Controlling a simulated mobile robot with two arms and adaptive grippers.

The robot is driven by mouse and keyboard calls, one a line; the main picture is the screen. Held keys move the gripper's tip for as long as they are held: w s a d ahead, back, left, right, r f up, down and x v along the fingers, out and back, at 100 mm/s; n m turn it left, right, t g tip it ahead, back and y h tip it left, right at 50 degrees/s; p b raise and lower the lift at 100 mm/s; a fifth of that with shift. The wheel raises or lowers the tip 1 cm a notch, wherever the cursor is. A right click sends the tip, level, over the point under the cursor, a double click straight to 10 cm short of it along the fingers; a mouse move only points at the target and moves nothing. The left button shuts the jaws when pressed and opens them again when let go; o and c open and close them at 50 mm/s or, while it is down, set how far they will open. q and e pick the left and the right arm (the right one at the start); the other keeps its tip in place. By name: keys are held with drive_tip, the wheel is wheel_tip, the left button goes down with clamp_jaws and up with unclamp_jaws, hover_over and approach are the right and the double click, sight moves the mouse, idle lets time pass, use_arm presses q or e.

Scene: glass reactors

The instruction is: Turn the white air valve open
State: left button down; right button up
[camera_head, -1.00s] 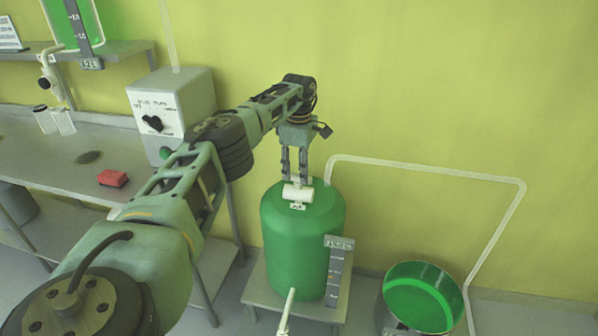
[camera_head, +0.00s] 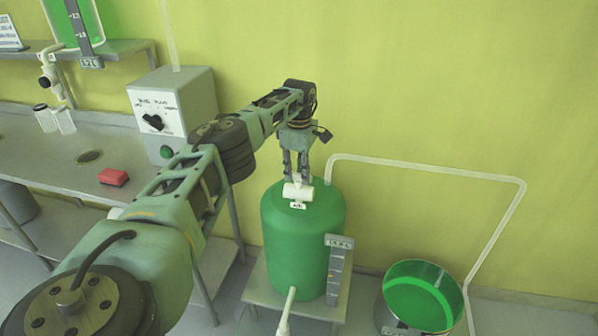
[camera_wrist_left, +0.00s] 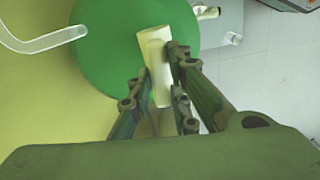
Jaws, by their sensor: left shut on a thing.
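The white air valve (camera_head: 298,191) is a short white cylinder on top of the green tank (camera_head: 302,240), with a small label in front of it. It also shows in the left wrist view (camera_wrist_left: 155,55), lying across the green tank top. My left gripper (camera_head: 297,177) reaches down from above onto the valve. In the left wrist view its fingers (camera_wrist_left: 160,105) are closed around the valve's near end, which they partly hide. My right gripper is in neither view.
A clear tube (camera_head: 430,170) runs from the tank top to the right and down by a green-filled round vessel (camera_head: 423,297). A pump box (camera_head: 172,110), a red block (camera_head: 113,177) and small bottles (camera_head: 54,120) stand on the left bench (camera_head: 60,165).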

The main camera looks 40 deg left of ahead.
sight(299, 174)
use_arm(q)
drive_tip(key=shift+r, duration=0.1)
drive_tip(key=shift+n, duration=0.8)
drive_tip(key=c, duration=1.6)
unclamp_jaws()
drive_tip(key=shift+c, duration=0.2)
wheel_tip(299, 174, up, 12)
